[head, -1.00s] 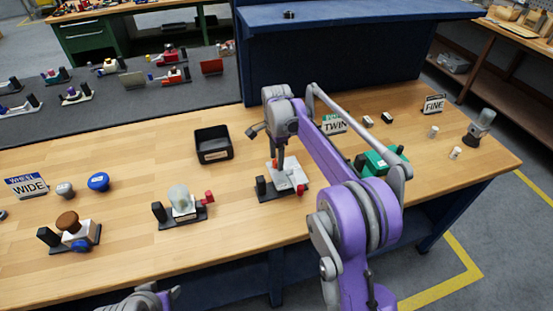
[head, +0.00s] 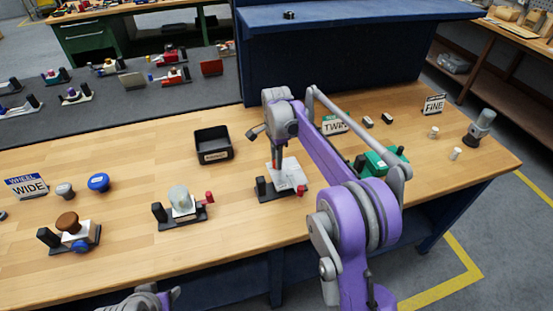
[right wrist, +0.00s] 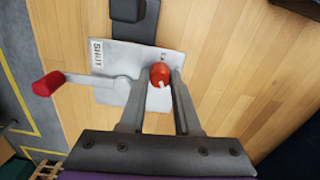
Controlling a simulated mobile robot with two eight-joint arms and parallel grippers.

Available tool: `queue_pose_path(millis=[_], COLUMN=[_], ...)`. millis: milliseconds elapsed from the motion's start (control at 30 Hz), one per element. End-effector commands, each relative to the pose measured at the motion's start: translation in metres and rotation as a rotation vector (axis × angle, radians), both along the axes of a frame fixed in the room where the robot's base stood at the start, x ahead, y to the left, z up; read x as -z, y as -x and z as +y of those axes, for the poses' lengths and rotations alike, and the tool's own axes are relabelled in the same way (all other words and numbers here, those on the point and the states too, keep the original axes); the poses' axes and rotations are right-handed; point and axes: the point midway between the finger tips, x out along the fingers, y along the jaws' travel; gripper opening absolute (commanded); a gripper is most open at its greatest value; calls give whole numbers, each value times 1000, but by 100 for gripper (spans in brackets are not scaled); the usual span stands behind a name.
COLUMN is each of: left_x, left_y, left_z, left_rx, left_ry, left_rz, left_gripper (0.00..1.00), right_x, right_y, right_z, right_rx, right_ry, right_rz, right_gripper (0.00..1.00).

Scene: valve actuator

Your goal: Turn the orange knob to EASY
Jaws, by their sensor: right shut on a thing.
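The orange knob (right wrist: 160,73) is round with a small pale mark and sits on a white plate (right wrist: 110,60). My right gripper (right wrist: 162,82) is shut on it, one finger on each side. The plate reads SHUT at its left; another label beside the knob is partly hidden. A lever with a red grip (right wrist: 47,84) sticks out to the left in the wrist view.
A black bin (head: 213,145) stands behind the actuator. Another actuator with a grey dome (head: 181,200) and one with a brown knob (head: 68,222) stand to the left.

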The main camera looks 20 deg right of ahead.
Motion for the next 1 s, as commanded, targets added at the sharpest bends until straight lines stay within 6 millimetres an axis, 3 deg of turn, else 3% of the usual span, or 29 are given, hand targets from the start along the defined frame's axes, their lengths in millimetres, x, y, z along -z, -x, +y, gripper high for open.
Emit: queue_pose_path(millis=[367,1000], left_x=[1,3], left_y=[0,1], left_z=[0,0], left_rx=[0,0], left_ry=[0,0], left_rz=[1,3], left_gripper=[50,50], right_x=[0,0], right_y=[0,0], right_z=[0,0], right_rx=[-169,-767], right_ry=[0,0], right_rz=[0,0], right_gripper=[0,0])
